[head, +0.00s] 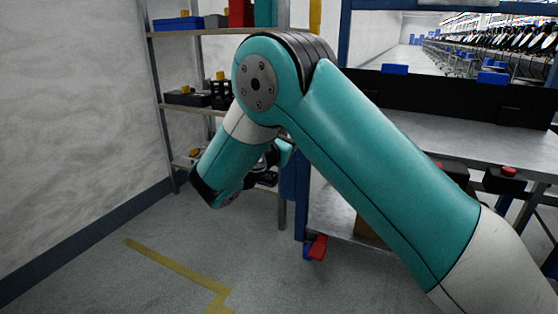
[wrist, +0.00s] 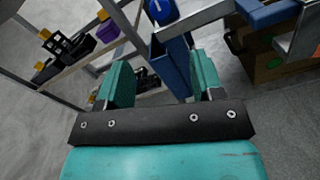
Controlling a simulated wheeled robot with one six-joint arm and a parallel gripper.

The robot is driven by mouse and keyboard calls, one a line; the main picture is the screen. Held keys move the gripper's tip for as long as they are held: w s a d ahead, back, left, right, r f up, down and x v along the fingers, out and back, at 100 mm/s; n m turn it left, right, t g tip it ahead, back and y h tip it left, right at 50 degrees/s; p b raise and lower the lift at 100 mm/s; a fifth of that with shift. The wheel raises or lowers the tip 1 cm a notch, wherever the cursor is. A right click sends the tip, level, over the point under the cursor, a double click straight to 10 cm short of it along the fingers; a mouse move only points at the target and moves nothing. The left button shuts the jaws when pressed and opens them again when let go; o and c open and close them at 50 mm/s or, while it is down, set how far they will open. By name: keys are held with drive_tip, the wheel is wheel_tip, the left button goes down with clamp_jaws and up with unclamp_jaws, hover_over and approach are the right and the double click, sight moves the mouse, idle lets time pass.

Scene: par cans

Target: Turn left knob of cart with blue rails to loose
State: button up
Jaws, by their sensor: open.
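A cart or bench with blue uprights fills the right of the head view, with a blue post (head: 294,190) at its left end. In the wrist view a blue post (wrist: 172,68) stands just beyond my fingers. A round blue knob-like part with a white mark (wrist: 162,10) shows at the top edge there, partly cut off. I cannot tell which way it is set. My gripper (wrist: 160,82) is open, its two teal fingers apart with nothing held. In the head view it is mostly hidden behind my arm, near the blue post.
A grey shelf rack (head: 160,112) with bins and black parts stands at the left against the wall. A red part (head: 318,247) sits low by the post. A brown box (wrist: 268,62) is at the right in the wrist view.

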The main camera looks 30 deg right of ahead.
drive_tip(key=b+v, duration=0.2)
drive_tip(key=b, duration=0.6)
drive_tip(key=shift+s+a+f, duration=0.1)
drive_tip(key=shift+s+a, duration=0.1)
drive_tip(key=shift+a, duration=0.05)
